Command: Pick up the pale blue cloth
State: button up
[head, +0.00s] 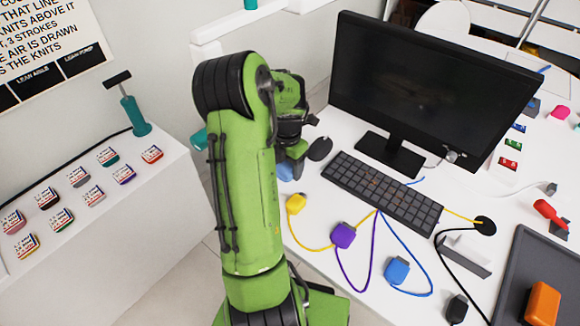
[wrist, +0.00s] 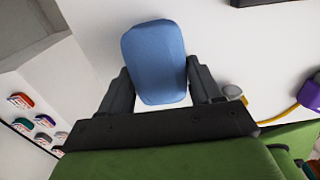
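The pale blue cloth (wrist: 155,62) looks like a compact rounded block in the wrist view. My gripper (wrist: 159,68) has one dark finger on each side of it. Both fingers are set wide apart and lie very near its edges. I cannot tell whether they press on it or only stand around it. In the head view a small part of the blue cloth (head: 286,172) shows below my gripper (head: 292,160), at the left end of the white desk. The arm and gripper hide the rest of it there.
A black monitor (head: 425,85) and a keyboard (head: 382,192) stand on the desk to the right. Yellow (head: 296,204), purple (head: 342,235) and blue (head: 396,270) plugs with cables lie nearer. A white ledge (head: 130,215) at left holds several small labelled items and a teal pump (head: 135,115).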

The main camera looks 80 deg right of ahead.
jog(key=c, duration=0.5)
